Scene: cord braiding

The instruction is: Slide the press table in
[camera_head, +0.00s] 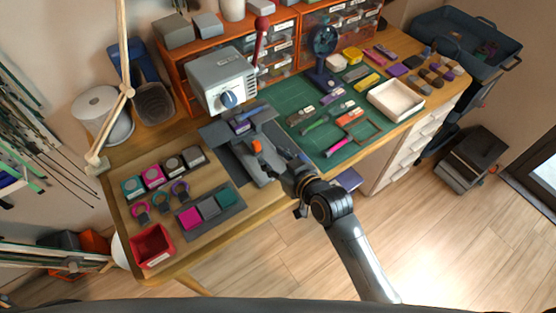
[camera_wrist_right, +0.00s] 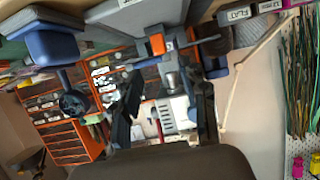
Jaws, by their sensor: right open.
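The press (camera_head: 222,82) is a light grey box with a blue knob and a red-ball lever, standing at the back of the wooden bench. Its grey press table (camera_head: 262,118) sits low in front of it, with a small blue-purple piece (camera_head: 241,126) on it. An orange part (camera_head: 256,147) shows at the front of the table; it also shows in the right wrist view (camera_wrist_right: 157,44). My right gripper (camera_head: 283,163) is close by, just in front and to the right of the orange part. In the wrist view its fingers are apart, with no object clearly held between them.
A green cutting mat (camera_head: 310,123) with small tools and a white tray (camera_head: 396,100) lie to the right. Coloured pots, a grey tray (camera_head: 237,203) and a red bin (camera_head: 152,246) stand to the left. Orange drawer units (camera_head: 290,45) close off the back.

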